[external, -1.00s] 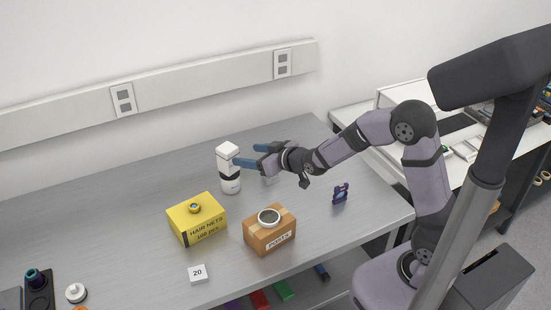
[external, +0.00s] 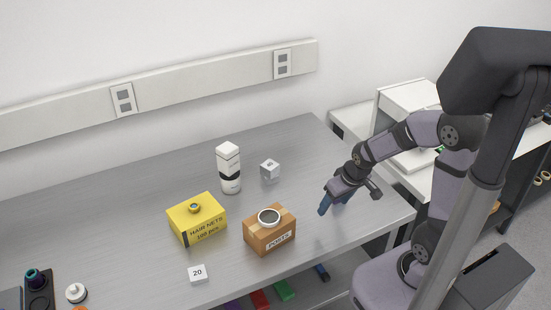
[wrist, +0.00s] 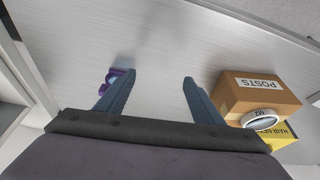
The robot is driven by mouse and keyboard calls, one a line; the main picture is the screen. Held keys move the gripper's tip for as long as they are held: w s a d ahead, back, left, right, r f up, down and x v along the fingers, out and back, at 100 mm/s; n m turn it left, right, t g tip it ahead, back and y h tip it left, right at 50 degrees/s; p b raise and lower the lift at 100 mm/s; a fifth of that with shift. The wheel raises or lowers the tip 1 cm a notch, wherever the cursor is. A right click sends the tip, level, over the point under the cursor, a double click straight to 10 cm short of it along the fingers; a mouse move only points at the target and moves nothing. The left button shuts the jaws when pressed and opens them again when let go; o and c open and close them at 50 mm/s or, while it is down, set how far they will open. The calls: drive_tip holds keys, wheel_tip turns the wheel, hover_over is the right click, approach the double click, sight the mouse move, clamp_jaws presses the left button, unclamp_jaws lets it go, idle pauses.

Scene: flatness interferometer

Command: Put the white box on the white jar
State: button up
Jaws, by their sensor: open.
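My gripper (external: 325,208) is open and empty, low over the right part of the bench, well away from the jar. In the wrist view my gripper (wrist: 155,82) has its two blue fingers spread apart with bare bench between them. The jar and white box are not seen in the wrist view.
A pale cube (external: 270,168) stands right of the jar. A yellow hair nets box (external: 190,226) and a brown POSTS box (external: 262,241) with a round ring on top stand in front. A small purple item (wrist: 113,76) lies near the left finger. The bench's back left is clear.

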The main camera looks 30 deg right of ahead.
drive_tip(key=s+d+f+m+g, duration=0.1)
drive_tip(key=s+d+g, duration=0.3)
drive_tip(key=s, duration=0.7)
drive_tip(key=shift+s, duration=0.35)
drive_tip(key=shift+a, duration=0.1)
